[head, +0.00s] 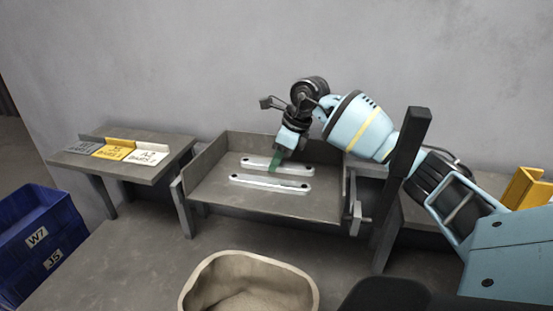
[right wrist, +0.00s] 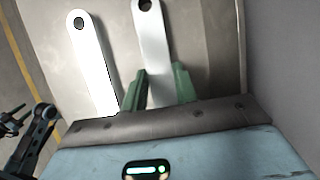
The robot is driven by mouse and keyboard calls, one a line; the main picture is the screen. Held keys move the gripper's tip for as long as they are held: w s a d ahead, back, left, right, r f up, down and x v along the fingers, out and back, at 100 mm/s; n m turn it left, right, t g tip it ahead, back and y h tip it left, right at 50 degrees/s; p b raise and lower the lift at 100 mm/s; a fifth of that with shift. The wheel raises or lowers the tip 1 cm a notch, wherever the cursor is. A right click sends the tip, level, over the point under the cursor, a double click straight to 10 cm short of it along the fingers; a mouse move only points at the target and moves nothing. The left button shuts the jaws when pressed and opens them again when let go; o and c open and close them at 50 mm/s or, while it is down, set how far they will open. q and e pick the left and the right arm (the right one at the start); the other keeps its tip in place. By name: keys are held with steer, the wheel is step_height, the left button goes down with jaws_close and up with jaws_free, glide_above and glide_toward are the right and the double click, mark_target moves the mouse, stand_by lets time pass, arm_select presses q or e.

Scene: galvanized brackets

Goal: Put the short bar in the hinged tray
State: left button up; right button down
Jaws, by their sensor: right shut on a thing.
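Two flat pale metal bars with a hole at each end lie side by side in a grey tray (head: 220,196), which I take for the hinged tray. The rear bar (head: 252,162) looks slightly shorter than the front bar (head: 270,183), but I cannot tell for certain which is the short bar. My right gripper (head: 277,164) reaches down into the tray with green fingertips shut on the rear bar. In the right wrist view that bar (right wrist: 149,40) runs between the fingertips (right wrist: 159,88), and the other bar (right wrist: 92,60) lies apart to the left.
A side table (head: 160,172) at the left holds grey, yellow and white labelled pieces. Blue crates (head: 40,235) stand at the lower left. A beige round container (head: 205,282) is in front of the tray. A dark upright post (head: 405,160) stands right of the tray.

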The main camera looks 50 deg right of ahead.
steer(key=c, duration=1.1)
jaws_free()
steer(key=shift+s+d+r, duration=0.1)
steer(key=shift+s+r, duration=0.05)
steer(key=shift+r, duration=0.3)
steer(key=p+v, duration=0.2)
steer(key=v, duration=0.9)
